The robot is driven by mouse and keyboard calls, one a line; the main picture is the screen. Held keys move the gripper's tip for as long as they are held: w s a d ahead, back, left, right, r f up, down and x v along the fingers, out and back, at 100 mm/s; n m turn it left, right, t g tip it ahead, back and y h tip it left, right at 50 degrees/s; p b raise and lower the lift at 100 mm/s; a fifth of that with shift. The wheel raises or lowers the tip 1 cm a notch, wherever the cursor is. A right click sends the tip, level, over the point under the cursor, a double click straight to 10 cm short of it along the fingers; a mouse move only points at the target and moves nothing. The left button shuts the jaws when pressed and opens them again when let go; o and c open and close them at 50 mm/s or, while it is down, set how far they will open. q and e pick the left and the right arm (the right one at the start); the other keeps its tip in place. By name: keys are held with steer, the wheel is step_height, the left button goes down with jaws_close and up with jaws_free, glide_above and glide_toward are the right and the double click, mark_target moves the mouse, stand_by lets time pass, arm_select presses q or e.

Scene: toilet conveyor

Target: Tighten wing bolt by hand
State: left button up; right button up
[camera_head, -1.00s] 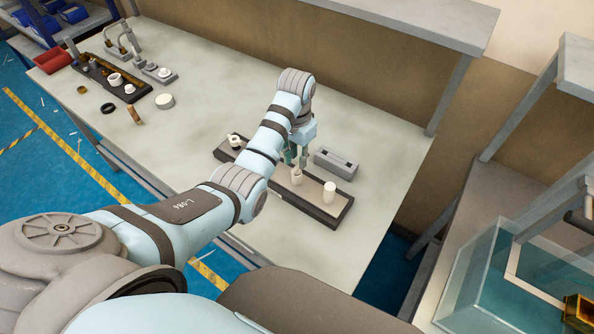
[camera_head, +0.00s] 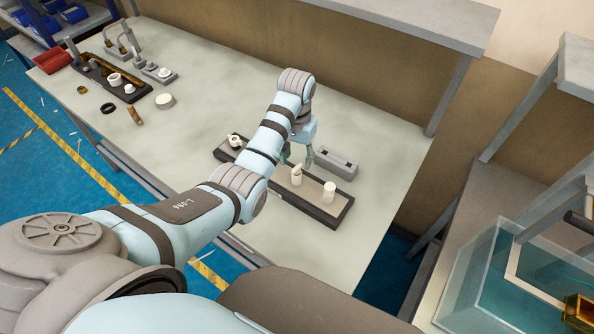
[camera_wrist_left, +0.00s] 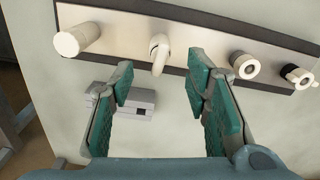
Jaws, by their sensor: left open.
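A dark, narrow fixture board (camera_head: 258,171) lies on the grey workbench. A white piece with a curved, wing-like top (camera_head: 296,175) stands on it; I take this for the wing bolt. It also shows in the left wrist view (camera_wrist_left: 159,50), just beyond my fingertips. My left gripper (camera_head: 297,160) is open, its fingers apart and clear of the piece. In the left wrist view its green-padded fingers (camera_wrist_left: 160,75) have empty space between them. How far the bolt is screwed in cannot be seen. My right gripper is not in view.
A white cylinder (camera_head: 329,192) stands near the board's right end, and a white fitting (camera_head: 235,141) near its left end. A grey box (camera_head: 336,163) lies behind the board. Another fixture with parts (camera_head: 103,79) is at the bench's far left.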

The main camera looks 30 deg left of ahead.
mark_target(297, 167)
arm_select(q)
steer(key=n, duration=1.4)
steer(key=shift+n, duration=0.4)
steer(key=shift+f+b, duration=0.3)
steer(key=shift+f, duration=1.45)
